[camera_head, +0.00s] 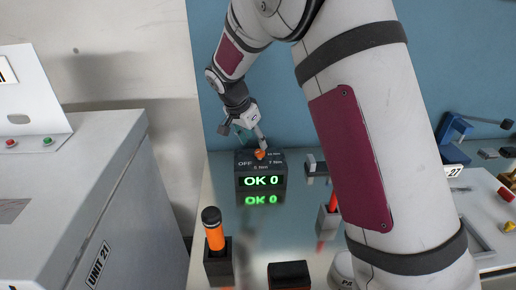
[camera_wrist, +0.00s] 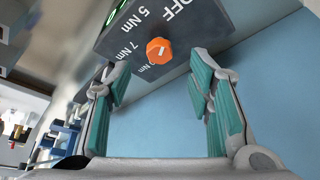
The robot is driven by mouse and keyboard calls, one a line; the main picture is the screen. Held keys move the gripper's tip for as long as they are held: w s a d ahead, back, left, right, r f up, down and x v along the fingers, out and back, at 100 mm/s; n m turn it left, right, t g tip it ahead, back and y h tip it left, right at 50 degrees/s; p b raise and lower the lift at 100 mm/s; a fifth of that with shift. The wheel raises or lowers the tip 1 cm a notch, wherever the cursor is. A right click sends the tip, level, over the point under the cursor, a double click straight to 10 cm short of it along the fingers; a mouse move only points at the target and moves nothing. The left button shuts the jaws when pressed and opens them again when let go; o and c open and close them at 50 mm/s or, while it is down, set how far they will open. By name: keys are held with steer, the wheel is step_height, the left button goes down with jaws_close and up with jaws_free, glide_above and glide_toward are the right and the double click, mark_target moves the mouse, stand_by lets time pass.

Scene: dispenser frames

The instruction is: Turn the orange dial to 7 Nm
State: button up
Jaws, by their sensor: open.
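The orange dial (camera_head: 260,154) sits on a dark grey box (camera_head: 241,172) whose green display reads "OK 0". Labels OFF, 5 Nm, 7 Nm and a further Nm mark ring the dial. In the wrist view the dial (camera_wrist: 158,51) is at upper centre with a small white mark; I cannot tell which label it points to. My gripper (camera_head: 260,143) is close by the dial in the head view. In the wrist view my gripper (camera_wrist: 160,85) is open, with teal pads apart and nothing between them. The dial shows ahead of the fingertips, not visibly gripped.
An orange tool with a black cap (camera_head: 214,232) stands in a dark holder in front of the box. Another holder (camera_head: 328,222) with a red-orange item is right of it. A blue clamp (camera_head: 452,132) is at far right. A grey cabinet (camera_head: 75,200) stands left.

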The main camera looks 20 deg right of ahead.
mark_target(259, 152)
steer(key=shift+x, duration=2.65)
jaws_close()
